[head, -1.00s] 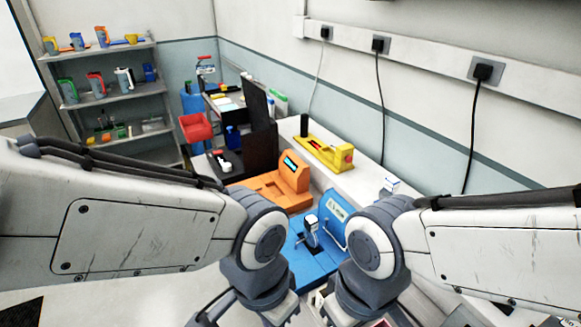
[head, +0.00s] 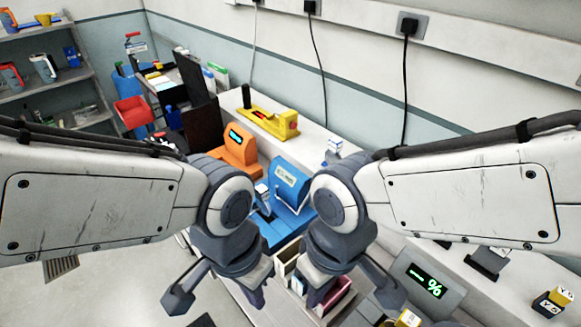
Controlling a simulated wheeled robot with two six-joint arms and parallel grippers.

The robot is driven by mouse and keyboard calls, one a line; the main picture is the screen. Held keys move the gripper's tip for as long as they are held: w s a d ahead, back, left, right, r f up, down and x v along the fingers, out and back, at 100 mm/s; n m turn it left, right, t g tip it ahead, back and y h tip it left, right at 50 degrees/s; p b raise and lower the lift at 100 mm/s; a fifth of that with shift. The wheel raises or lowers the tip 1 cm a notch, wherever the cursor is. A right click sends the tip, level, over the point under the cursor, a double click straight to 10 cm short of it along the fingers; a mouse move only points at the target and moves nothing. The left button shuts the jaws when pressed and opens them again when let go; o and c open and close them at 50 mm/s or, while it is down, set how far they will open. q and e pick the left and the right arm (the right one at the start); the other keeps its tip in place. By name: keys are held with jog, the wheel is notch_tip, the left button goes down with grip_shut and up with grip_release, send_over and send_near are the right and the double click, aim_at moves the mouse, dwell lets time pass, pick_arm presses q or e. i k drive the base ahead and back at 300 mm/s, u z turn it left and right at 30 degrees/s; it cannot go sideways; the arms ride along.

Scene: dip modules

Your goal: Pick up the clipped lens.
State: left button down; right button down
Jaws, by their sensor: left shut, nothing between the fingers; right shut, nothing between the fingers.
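I cannot make out a clipped lens for certain. A small piece with a pale top (head: 262,188) stands on the blue machine (head: 289,182), partly hidden by my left wrist, and it may be the lens. My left gripper (head: 252,294) points down in front of the blue machine, shut and empty. My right gripper (head: 316,292) points down just right of it, shut and empty, over or beside an open compartmented box (head: 341,300). My wrists hide parts of the blue machine and the box.
An orange machine (head: 238,150) and a yellow press (head: 270,125) stand farther back along the bench. A small white-and-blue box (head: 333,147) sits behind my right wrist. At right are a percent display (head: 424,284), a dark stand (head: 488,262) and small yellow-and-dark boxes (head: 551,302).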

aim_at(261, 191)
jog(key=k, duration=0.5)
jog(key=z, duration=2.3)
jog(key=k, duration=0.55)
jog(key=u, duration=2.1)
